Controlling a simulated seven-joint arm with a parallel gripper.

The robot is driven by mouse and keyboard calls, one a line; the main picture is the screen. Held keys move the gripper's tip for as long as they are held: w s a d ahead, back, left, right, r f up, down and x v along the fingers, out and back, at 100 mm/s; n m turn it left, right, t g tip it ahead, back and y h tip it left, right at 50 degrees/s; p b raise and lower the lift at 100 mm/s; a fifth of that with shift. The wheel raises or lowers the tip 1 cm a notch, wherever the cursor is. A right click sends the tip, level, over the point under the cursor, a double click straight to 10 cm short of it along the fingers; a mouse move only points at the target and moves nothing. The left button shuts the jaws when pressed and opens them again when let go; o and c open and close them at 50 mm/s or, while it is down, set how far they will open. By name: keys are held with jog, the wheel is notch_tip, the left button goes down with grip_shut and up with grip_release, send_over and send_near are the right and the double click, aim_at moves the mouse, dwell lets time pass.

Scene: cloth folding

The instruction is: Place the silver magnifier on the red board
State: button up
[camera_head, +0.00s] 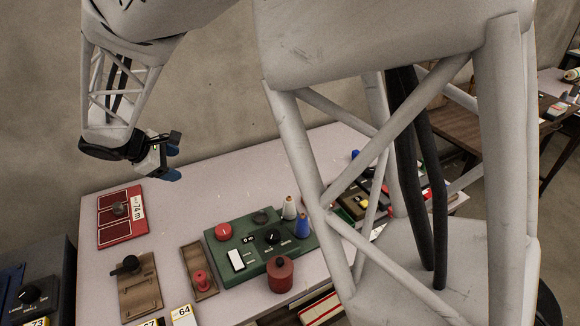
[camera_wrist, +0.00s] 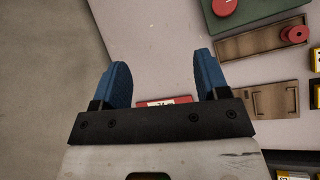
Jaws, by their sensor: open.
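The red board (camera_head: 108,236) lies flat at the table's left end, with a white label reading "74m" on its right side. A small round dark-grey item (camera_head: 118,209) sits on it; it may be the silver magnifier, but it is too small to tell. My gripper (camera_head: 171,163) is open and empty, above and to the right of the red board, clear of the table. In the wrist view my gripper (camera_wrist: 162,60) has its blue fingers wide apart with nothing between them. The red board (camera_wrist: 180,98) shows there only as a strip, mostly hidden behind the gripper's body.
A brown clipboard (camera_head: 140,295) with a black knob-like item (camera_head: 127,265) lies nearer. Beside it are a brown strip with a red knob (camera_head: 201,281) and a green panel (camera_head: 226,251). The table's back is bare.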

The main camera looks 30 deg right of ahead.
jog(key=s+d+r+m+y, duration=0.2)
jog(key=s+d+m, duration=0.2)
jog(key=s, duration=0.7)
jog(key=s+d+r+m+y, duration=0.2)
jog(key=s+d+m, duration=0.3)
jog(key=s, duration=0.7)
jog(key=s+d+r+m+y, duration=0.2)
jog(key=s+d+m+y, duration=0.1)
jog(key=s, duration=0.8)
jog(key=shift+s+d+r+m, duration=0.2)
jog(key=shift+d+m, duration=0.65)
jog(key=shift+m, duration=0.35)
